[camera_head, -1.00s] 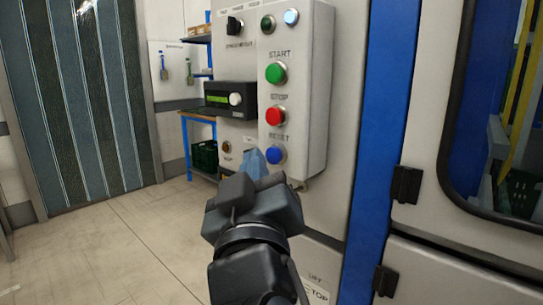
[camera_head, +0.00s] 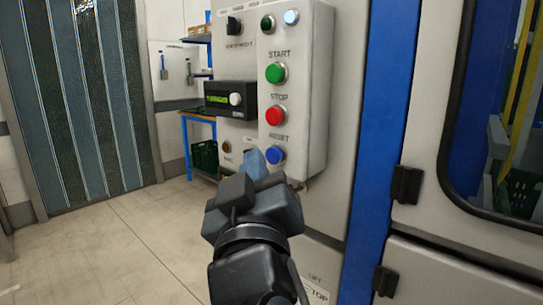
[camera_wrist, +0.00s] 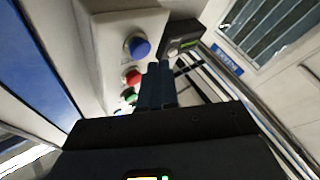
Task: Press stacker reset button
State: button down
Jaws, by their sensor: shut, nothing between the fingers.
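The blue RESET button (camera_head: 275,154) is the lowest of three large buttons on the light grey control box. It also shows in the wrist view (camera_wrist: 138,46). My gripper (camera_head: 253,160) is shut and empty, its blue fingertips just left of the RESET button in the head view. In the wrist view the shut fingers (camera_wrist: 157,78) lie below and right of the blue button, and a gap shows between them in the picture. I cannot tell how far the fingertips are from the panel. No contact with the button is visible.
Above RESET are the red STOP button (camera_head: 275,116) and green START button (camera_head: 275,73). A black display unit with a white knob (camera_head: 236,99) sits left of them. A blue-framed cabinet door stands right. Open floor (camera_head: 120,245) lies to the left.

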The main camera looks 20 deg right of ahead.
jog(key=shift+w+d, duration=0.2)
jog(key=shift+d, duration=0.2)
jog(key=shift+w+d, duration=0.25)
jog(key=shift+d, duration=0.1)
dwell(1.2)
jog(key=shift+a, duration=0.1)
jog(key=shift+s+a+b, duration=0.4)
jog(key=shift+s+a, duration=0.05)
jog(key=shift+a, duration=0.15)
jog(key=shift+a, duration=0.1)
jog(key=shift+s+a+b, duration=0.55)
jog(key=shift+s+a, duration=0.15)
jog(key=shift+a, duration=0.3)
jog(key=shift+s+a+b, duration=0.5)
jog(key=shift+s+a, duration=0.2)
jog(key=shift+a, duration=0.3)
